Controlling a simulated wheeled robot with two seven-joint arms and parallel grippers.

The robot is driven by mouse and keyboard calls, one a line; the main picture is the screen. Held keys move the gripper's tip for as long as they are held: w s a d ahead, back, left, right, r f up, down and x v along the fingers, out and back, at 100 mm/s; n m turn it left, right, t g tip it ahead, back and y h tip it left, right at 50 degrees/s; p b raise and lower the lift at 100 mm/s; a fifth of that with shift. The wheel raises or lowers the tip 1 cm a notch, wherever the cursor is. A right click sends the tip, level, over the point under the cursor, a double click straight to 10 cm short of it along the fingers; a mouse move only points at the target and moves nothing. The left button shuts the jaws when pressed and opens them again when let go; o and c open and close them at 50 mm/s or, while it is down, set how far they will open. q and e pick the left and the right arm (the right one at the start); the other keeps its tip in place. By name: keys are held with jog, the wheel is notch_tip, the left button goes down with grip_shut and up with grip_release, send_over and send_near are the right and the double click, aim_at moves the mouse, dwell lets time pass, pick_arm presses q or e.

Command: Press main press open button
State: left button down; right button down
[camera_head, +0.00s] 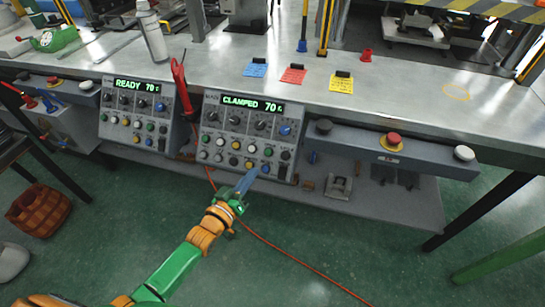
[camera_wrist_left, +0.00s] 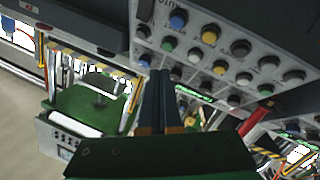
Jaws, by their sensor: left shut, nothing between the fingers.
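The control panel reading "CLAMPED 70" (camera_head: 244,112) hangs at the table's front, with knobs and rows of coloured buttons. Which one is the main press open button cannot be read. Contact with a button cannot be told. My right gripper is not in view.
A second panel reading "READY 70" (camera_head: 137,99) stands to the left. A red-handled tool (camera_head: 181,85) hangs between the panels, with a red cable on the floor. A bar with a red button (camera_head: 393,138) lies right. Blue, red and yellow tags (camera_head: 293,74) lie on the table.

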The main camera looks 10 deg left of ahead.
aim_at(268, 152)
pick_arm(q)
jog(key=shift+t+h, duration=0.5)
jog(key=shift+t, duration=0.3)
jog(key=r, duration=0.1)
jog(key=d+r, duration=0.1)
jog(key=r, duration=0.1)
jog(key=w+r, duration=0.1)
jog(key=r, duration=0.1)
jog(key=shift+d, duration=0.2)
jog(key=shift+f, duration=0.1)
jog(key=w+f+b, duration=0.2)
jog(key=w+b, duration=0.1)
jog(key=b, duration=0.2)
jog(key=w+f+b, duration=0.3)
jog(key=b, duration=0.2)
jog(key=shift+w+d+f+b, duration=0.1)
jog(key=shift+w+f+b, duration=0.2)
jog(key=shift+f+b, duration=0.05)
jog(key=shift+w, duration=0.1)
jog(key=shift+r, duration=0.1)
dwell(0.3)
